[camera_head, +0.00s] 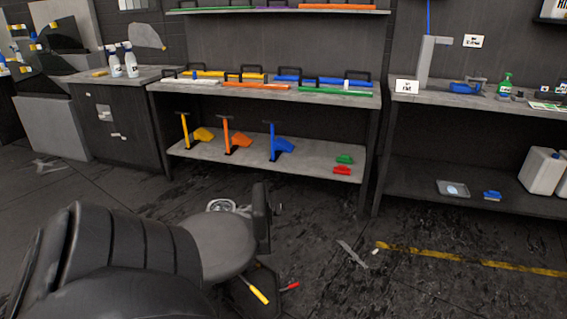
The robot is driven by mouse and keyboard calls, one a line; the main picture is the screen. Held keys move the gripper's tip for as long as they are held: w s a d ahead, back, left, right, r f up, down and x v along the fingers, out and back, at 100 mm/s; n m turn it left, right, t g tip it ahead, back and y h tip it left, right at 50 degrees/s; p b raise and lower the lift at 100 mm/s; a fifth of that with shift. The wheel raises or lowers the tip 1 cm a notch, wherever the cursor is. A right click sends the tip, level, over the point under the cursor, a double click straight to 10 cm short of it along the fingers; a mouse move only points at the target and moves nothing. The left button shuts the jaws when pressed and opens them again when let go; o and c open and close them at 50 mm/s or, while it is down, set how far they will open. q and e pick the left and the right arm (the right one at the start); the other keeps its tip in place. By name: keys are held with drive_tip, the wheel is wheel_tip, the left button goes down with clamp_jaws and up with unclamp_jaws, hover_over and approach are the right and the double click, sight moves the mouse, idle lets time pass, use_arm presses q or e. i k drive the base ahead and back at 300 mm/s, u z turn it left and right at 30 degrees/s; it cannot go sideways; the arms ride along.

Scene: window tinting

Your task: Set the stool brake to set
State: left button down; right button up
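A stool with a round dark grey seat (215,247) stands on the floor in the lower middle of the view. A black upright pad (261,215) rises at the right of the seat. A large black padded form (115,250) fills the lower left and hides the seat's left side; I cannot tell whether it belongs to the stool. Dark base parts (268,277) show below the seat at right, but I cannot make out the brake or its setting. Neither of my grippers is in view.
Yellow-handled (258,294) and red-handled (290,286) items lie by the stool's base. A grey strip (352,253) lies to the right. A workbench (330,101) with coloured tools stands behind, and another bench (440,98) at right. The floor at lower right is mostly open.

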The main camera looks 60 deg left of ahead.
sight(295, 285)
drive_tip(key=i, duration=2.35)
drive_tip(key=u, duration=2.75)
